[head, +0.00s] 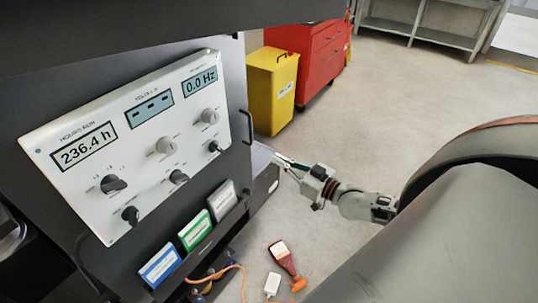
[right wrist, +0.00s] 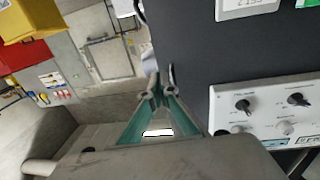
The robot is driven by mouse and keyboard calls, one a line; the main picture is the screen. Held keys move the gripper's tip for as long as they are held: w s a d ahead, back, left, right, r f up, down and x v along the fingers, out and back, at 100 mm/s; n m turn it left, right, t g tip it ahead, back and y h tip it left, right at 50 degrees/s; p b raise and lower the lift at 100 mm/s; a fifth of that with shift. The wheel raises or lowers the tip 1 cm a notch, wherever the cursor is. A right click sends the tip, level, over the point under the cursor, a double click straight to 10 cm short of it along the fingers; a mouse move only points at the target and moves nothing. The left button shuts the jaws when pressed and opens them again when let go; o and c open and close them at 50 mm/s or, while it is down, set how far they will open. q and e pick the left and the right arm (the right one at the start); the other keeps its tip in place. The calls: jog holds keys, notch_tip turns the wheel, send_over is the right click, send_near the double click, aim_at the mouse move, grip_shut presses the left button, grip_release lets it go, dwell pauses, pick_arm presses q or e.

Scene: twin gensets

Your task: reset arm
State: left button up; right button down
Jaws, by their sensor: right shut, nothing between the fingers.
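My right gripper (head: 279,160) reaches in from the right in the head view, just right of the dark genset cabinet's edge. In the right wrist view its fingers (right wrist: 158,92) meet at the tips, shut and empty. The dark cabinet (head: 80,110) carries a white control panel (head: 135,140) with knobs and displays reading 236.4 h and 0.0 Hz. The panel appears rotated in the right wrist view (right wrist: 275,115). The gripper is apart from the panel's knobs; whether it touches the cabinet side, I cannot tell. My left gripper does not show.
A yellow bin (head: 272,90) and a red tool cabinet (head: 305,55) stand behind. A dark red bottle (head: 284,258) and an orange cable (head: 228,268) are on the floor. The floor at centre right is clear.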

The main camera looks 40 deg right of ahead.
jog(key=shift+v, duration=1.3)
